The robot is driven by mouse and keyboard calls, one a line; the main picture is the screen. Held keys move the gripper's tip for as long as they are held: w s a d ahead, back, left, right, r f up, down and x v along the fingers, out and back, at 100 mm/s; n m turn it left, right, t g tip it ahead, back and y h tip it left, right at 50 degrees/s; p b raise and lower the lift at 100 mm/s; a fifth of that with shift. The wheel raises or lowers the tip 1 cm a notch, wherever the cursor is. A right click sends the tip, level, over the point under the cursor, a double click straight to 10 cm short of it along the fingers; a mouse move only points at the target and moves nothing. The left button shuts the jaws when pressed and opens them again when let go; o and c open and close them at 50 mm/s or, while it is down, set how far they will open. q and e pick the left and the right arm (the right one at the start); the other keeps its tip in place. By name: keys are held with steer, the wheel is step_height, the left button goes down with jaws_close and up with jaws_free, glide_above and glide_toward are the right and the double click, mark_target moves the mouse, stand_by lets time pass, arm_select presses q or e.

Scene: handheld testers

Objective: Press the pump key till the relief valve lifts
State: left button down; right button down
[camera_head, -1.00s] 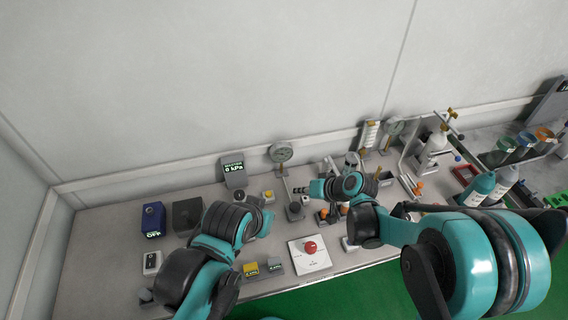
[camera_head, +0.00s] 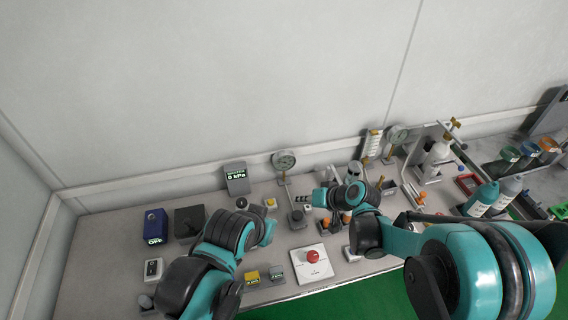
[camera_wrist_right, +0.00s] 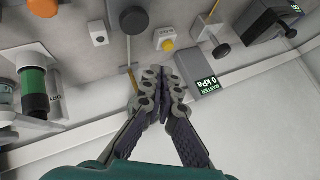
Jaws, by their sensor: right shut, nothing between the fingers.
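My right gripper (camera_head: 303,198) reaches in over the back of the bench; its fingers are shut and empty in the right wrist view (camera_wrist_right: 162,82). Beyond the fingertips there are a yellow button (camera_wrist_right: 168,45) on a small grey base, a black round knob (camera_wrist_right: 135,20) and a small white box with a button (camera_wrist_right: 98,35). The yellow button (camera_head: 270,203) also shows in the head view. I cannot tell which part is the pump key, nor pick out the relief valve. The master display (camera_head: 237,178) reads 0 kPa. My left arm covers its own gripper.
A dial gauge (camera_head: 284,161) stands at the back. A blue box (camera_head: 155,226) reading OFF and a white switch (camera_head: 152,268) are at left. A red button (camera_head: 313,256) on a white plate is in front. Bottles (camera_head: 482,199) and stands crowd the right.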

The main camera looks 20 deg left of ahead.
stand_by(0.3)
steer(key=s+d+r+m+t+h, duration=0.1)
steer(key=s+d+r+h, duration=0.1)
steer(key=d+r, duration=0.55)
steer(key=s+d+r+m+t+h, duration=0.1)
steer(key=s+d+h, duration=0.1)
steer(key=s+d, duration=0.3)
steer(key=s+d+r+m+t+h, duration=0.1)
steer(key=s+d, duration=0.3)
steer(key=d, duration=0.7)
steer(key=s+d+r+m+t+h, duration=0.1)
steer(key=s+d+m+h, duration=0.1)
steer(key=s+d, duration=0.3)
steer(key=d+h, duration=0.1)
steer(key=d, duration=0.2)
steer(key=shift+s+d+h, duration=0.3)
steer(key=shift+s, duration=0.05)
steer(key=shift+d+r, duration=0.1)
